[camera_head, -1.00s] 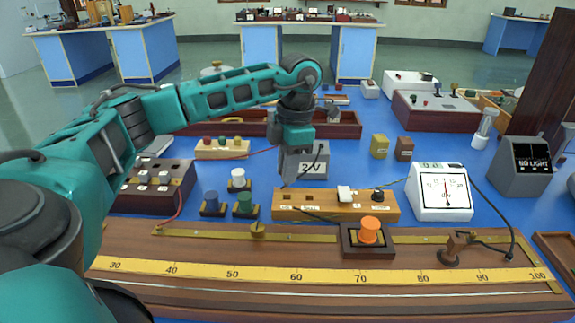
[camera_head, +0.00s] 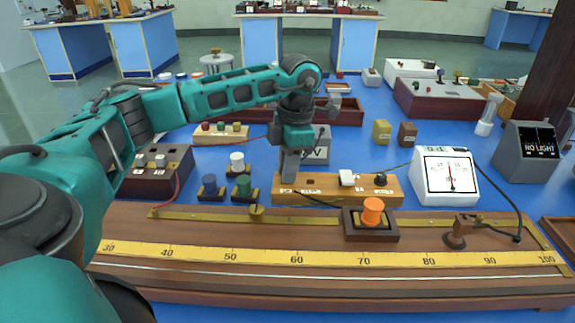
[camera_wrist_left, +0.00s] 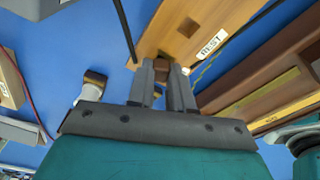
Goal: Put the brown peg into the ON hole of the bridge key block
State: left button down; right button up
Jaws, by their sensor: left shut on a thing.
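The bridge key block (camera_head: 330,190) is a long wooden bar in the middle of the bench. It carries a white part and a black knob toward its right. My left gripper (camera_head: 289,178) points down over its left end. In the left wrist view, its fingers (camera_wrist_left: 167,82) are shut on the brown peg (camera_wrist_left: 161,68), of which a small part shows between the tips. The block (camera_wrist_left: 165,22) lies beyond them, with a dark hole beside its REST label (camera_wrist_left: 212,42). The ON hole is hidden by the fingers; I cannot tell whether the peg is in it. My right gripper is out of view.
A long metre bridge (camera_head: 330,257) lies in front, with an orange-knobbed key (camera_head: 372,212) on it. Blue, green (camera_head: 243,187) and white terminals stand left of the block. A white meter (camera_head: 446,178) stands right, and a grey 2V box (camera_head: 320,148) behind.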

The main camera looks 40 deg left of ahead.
pick_arm(q)
jog(key=c, duration=0.9)
grip_release()
jog(key=shift+c, duration=0.2)
jog(key=shift+r, duration=0.1)
notch_tip(320, 180, up, 13)
jog(key=w+p, duration=0.1)
jog(key=p, duration=0.2)
jog(key=shift+w+d+f, duration=0.2)
jog(key=shift+d, duration=0.15)
jog(key=shift+s, duration=0.1)
